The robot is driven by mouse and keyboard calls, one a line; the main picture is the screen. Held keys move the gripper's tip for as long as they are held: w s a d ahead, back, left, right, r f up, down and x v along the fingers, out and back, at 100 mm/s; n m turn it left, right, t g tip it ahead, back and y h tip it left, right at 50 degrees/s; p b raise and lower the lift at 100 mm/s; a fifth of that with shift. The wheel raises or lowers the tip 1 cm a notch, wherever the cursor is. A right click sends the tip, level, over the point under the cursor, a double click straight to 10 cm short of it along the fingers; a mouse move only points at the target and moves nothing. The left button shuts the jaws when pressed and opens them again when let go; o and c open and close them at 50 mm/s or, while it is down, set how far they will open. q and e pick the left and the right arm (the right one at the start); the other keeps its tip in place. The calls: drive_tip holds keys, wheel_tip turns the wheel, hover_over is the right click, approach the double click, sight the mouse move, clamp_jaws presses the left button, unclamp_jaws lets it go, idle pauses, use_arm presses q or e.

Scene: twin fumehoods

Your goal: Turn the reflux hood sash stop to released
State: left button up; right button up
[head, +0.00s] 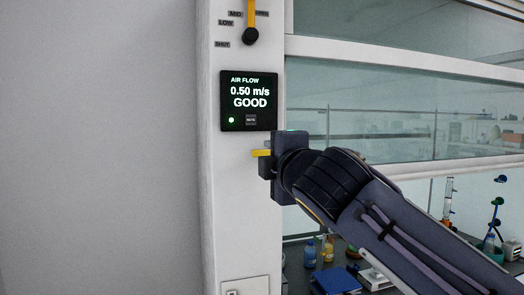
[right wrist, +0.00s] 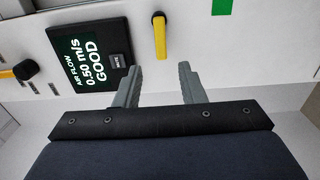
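A short yellow lever (head: 262,152), which appears to be the sash stop, lies horizontal on the white post just below the air flow panel. The right wrist view shows the yellow lever (right wrist: 160,38) ahead of my right gripper (right wrist: 158,82), whose two grey fingers are apart with nothing between them. The lever is beyond the fingertips, roughly in line with the gap, and looks untouched. In the head view my right gripper (head: 285,160) faces the post and partly hides the lever; its fingers are hard to make out there. My left gripper is not in view.
The air flow panel (head: 249,101) reads 0.50 m/s GOOD. Above it a black knob (head: 250,36) on a yellow strip sits near MID, LOW and SHUT labels. The glass sash (head: 390,100) is to the right, with bottles (head: 310,252) and stands behind. The left wall is bare.

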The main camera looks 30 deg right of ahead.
sight(261, 153)
drive_tip(key=p+x, duration=0.2)
drive_tip(key=x, duration=0.4)
drive_tip(key=shift+w+d, duration=0.25)
drive_tip(key=shift+w, duration=0.1)
clamp_jaws()
